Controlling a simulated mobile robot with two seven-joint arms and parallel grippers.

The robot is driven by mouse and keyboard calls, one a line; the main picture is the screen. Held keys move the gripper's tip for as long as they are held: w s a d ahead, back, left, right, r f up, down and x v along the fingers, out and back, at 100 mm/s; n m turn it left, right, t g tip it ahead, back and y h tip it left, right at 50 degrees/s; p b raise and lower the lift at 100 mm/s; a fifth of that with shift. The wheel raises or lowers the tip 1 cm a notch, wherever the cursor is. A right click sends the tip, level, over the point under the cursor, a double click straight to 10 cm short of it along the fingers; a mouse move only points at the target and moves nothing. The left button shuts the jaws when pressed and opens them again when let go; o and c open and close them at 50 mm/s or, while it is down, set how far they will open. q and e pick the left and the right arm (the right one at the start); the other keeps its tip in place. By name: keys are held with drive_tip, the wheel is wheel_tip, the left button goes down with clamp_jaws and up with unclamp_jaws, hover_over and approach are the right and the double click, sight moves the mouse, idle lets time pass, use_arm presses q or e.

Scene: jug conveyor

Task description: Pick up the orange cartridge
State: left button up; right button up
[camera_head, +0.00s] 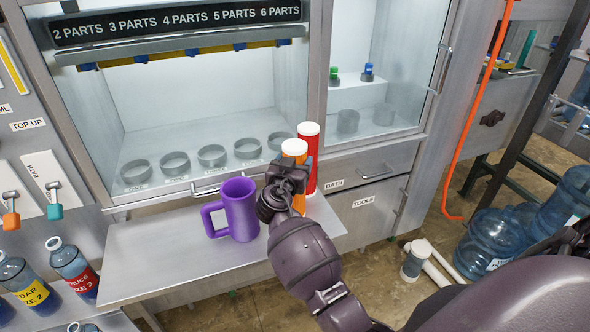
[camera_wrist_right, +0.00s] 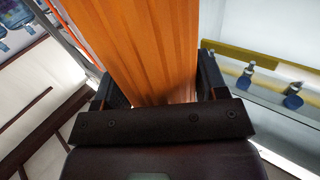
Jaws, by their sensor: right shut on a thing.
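The orange cartridge (camera_head: 299,203) with a white cap stands upright above the metal shelf in the head view. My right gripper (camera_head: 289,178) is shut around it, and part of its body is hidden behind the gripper. In the right wrist view the orange cartridge (camera_wrist_right: 150,50) fills the space between the two fingers of my right gripper (camera_wrist_right: 155,90). I cannot tell whether its base touches the shelf. My left gripper is not in view.
A red cartridge (camera_head: 310,160) with a white cap stands just behind the orange one. A purple mug (camera_head: 240,208) stands to the left on the shelf (camera_head: 160,262). A glass-fronted cabinet with several round holders (camera_head: 211,156) is behind.

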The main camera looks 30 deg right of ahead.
drive_tip(key=shift+r+p, duration=0.55)
drive_tip(key=shift+r, duration=8.75)
drive_tip(key=s+a+f+n+t+y, duration=0.3)
drive_tip(key=s+a+f+n+y, duration=0.2)
drive_tip(key=s+a+f+y, duration=0.1)
drive_tip(key=s+a+f+n+t+y, duration=0.3)
drive_tip(key=s+a+f+n+y, duration=0.2)
drive_tip(key=a+f, duration=0.5)
drive_tip(key=s+a+y, duration=0.1)
drive_tip(key=s+y, duration=0.1)
drive_tip(key=y, duration=0.1)
drive_tip(key=shift+a+f+t, duration=0.2)
drive_tip(key=shift+f+t, duration=0.1)
drive_tip(key=shift+s, duration=0.1)
